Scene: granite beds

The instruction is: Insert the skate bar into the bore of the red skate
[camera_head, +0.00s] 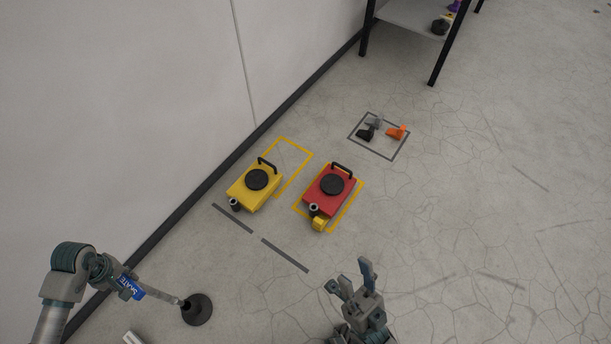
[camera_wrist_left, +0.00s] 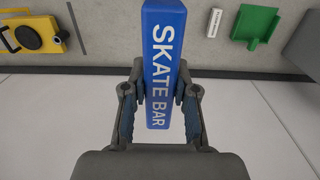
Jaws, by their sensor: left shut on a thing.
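The red skate (camera_head: 318,201) sits on the floor in the head view, with a round black pad and a black handle on top. A small dark-rimmed cylinder (camera_head: 313,209), which may be its bore, stands at its near end beside a yellow block (camera_head: 319,225). My left gripper (camera_head: 128,288) is at lower left, well apart from the red skate. It is shut on the blue, labelled part of the skate bar (camera_head: 136,291), which also shows between the fingers in the left wrist view (camera_wrist_left: 162,60). My right gripper (camera_head: 350,279) is open and empty at bottom centre.
A yellow skate (camera_head: 242,192) stands left of the red one, near the wall. A black disc (camera_head: 197,310) is by the bar's far end; contact is unclear. A green object (camera_wrist_left: 255,25) shows in the wrist view. Small blocks (camera_head: 397,131) and a table (camera_head: 410,15) are further back.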

